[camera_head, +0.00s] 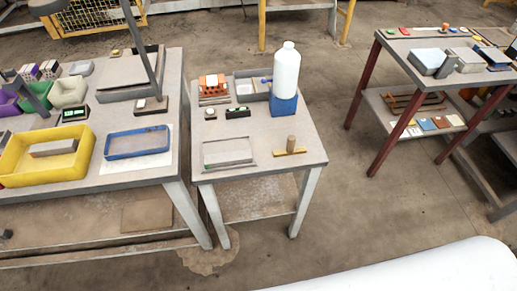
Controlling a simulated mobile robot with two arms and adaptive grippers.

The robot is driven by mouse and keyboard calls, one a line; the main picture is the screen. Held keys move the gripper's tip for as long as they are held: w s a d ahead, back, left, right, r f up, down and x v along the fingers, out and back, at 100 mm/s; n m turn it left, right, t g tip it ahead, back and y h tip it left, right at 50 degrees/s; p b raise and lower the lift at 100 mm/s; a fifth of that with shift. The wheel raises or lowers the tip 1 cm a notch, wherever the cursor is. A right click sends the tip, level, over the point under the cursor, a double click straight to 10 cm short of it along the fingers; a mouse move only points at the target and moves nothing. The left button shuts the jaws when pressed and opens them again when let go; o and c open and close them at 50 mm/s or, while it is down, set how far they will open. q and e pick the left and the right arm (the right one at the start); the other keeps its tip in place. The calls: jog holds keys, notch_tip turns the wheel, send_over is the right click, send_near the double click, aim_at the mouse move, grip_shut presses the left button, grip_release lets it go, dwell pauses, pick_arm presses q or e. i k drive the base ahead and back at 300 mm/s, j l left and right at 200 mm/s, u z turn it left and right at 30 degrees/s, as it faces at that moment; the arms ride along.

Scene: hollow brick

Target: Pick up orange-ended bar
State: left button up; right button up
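A small yellow-orange bar (281,153) lies near the front right of the middle table (262,172). A short brown cylinder (291,142) stands at the bar's middle and hides part of it. The bar is small here, and I cannot tell for certain that its ends are orange. An orange block with holes (212,82) sits at the back left of the same table. Neither of my grippers is in view.
A white bottle (286,70) stands on a blue block (284,105) behind the bar. A grey tray (228,153) lies left of it. The left table (172,150) holds a yellow bin (72,170) and blue tray (138,155). Open floor separates the right table (395,47).

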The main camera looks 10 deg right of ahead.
aim_at(51, 148)
jog(key=u, duration=1.3)
